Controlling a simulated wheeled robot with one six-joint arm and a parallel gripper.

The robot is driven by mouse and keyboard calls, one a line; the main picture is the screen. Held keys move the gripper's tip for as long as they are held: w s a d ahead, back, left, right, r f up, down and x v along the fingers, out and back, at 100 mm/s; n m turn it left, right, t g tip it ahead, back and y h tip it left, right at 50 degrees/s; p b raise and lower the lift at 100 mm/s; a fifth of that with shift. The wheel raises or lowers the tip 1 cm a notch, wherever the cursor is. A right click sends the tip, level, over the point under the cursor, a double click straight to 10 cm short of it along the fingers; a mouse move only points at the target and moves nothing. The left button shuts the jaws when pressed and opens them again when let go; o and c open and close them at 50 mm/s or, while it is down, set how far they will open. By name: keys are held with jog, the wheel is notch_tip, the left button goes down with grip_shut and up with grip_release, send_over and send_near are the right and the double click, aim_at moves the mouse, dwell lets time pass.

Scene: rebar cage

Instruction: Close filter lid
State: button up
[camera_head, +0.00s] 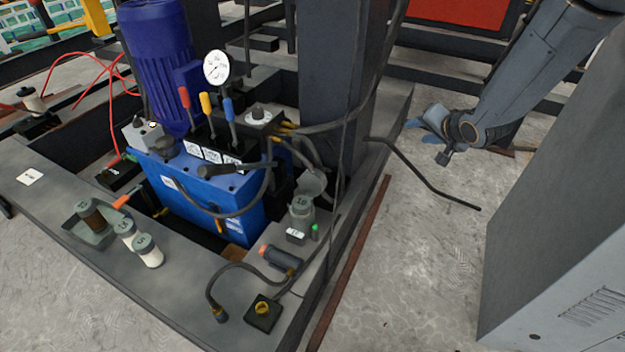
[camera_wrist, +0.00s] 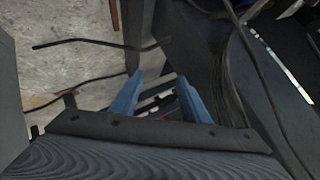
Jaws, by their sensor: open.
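A grey filter housing (camera_head: 301,216) stands on the frame to the right of the blue tank, in front of the dark column. A round grey lid (camera_head: 313,182) shows at its top and appears tilted up at the back; its hinge is too small to make out. My gripper (camera_head: 428,122) is right of the column, over the floor side, well apart from the filter. In the wrist view its two blue fingers (camera_wrist: 158,88) are spread apart with nothing between them. I cannot identify the filter in the wrist view.
The dark column (camera_head: 340,80) and hanging black cables stand between my gripper and the blue tank (camera_head: 205,190). A bent black rod or cable (camera_head: 425,175) extends below my gripper. A grey cabinet (camera_head: 570,230) is at right. Several canisters (camera_head: 148,250) stand at front left.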

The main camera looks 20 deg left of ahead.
aim_at(318, 176)
jog(key=w+a+f+y+b, duration=0.3)
jog(key=a+f+y+b, duration=0.15)
jog(key=a+f, duration=0.55)
jog(key=s+a+f+g+y+b, duration=0.3)
jog(key=s+a+f+g+y, duration=0.15)
jog(key=a, duration=0.25)
jog(key=s+a+f+g+y+b, duration=0.3)
jog(key=s+a+f+b, duration=0.1)
jog(key=a+f, duration=0.25)
jog(key=a+r+b, duration=0.1)
jog(key=a, duration=0.6)
jog(key=shift+w+a, duration=0.15)
jog(key=shift+a, duration=0.25)
grip_shut()
